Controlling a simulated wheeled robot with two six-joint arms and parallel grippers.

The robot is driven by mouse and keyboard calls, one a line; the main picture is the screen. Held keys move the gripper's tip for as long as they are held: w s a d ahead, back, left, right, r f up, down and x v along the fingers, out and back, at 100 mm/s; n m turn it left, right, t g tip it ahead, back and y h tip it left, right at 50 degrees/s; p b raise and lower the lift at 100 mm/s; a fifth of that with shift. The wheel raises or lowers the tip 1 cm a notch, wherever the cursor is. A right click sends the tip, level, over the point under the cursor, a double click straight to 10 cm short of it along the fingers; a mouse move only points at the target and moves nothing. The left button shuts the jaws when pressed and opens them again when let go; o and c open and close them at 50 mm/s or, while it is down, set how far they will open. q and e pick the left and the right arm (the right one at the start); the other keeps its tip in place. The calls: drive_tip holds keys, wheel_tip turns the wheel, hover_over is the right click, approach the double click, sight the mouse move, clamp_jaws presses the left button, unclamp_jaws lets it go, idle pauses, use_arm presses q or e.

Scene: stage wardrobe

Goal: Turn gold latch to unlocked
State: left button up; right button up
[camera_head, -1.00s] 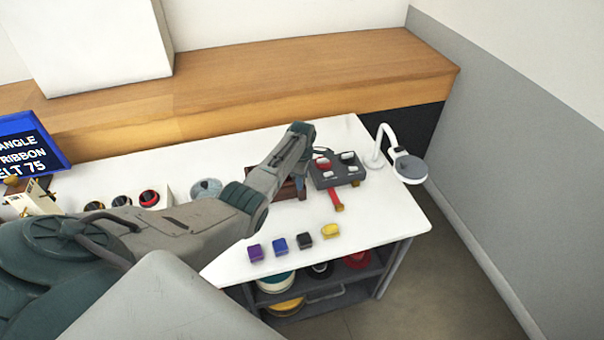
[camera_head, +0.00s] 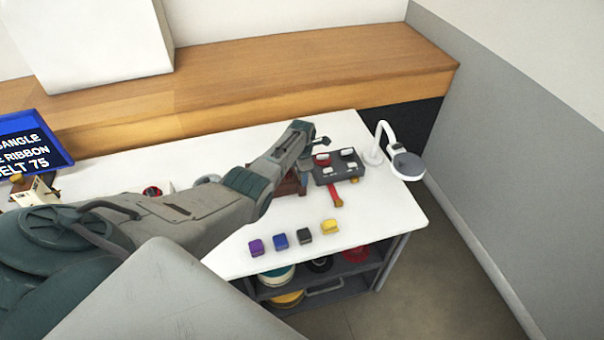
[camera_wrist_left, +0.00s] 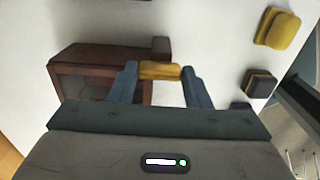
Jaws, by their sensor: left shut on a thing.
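The gold latch (camera_wrist_left: 160,71) is a short gold bar at the edge of a dark reddish-brown wooden box (camera_wrist_left: 95,52) in the left wrist view. My left gripper (camera_wrist_left: 159,76) has its two blue-grey fingers around the bar and is shut on it. In the head view the box (camera_head: 291,187) shows only in part behind my left wrist. The latch and my fingertips are hidden there. My right gripper is not in view.
A dark grey panel with switches (camera_head: 326,172) and a red-and-gold piece (camera_head: 336,194) sit right of the box. A white lamp (camera_head: 405,165) stands at the table's right. Purple, blue, black and yellow blocks (camera_head: 330,226) line the front. A blue sign (camera_head: 35,142) is at left.

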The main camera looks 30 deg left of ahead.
use_arm(q)
drive_tip(key=shift+w+r, duration=0.1)
drive_tip(key=shift+r, duration=0.05)
drive_tip(key=o, duration=1)
wheel_tip(320, 180, up, 11)
drive_tip(key=shift+f+b, duration=0.15)
drive_tip(key=shift+b, duration=0.3)
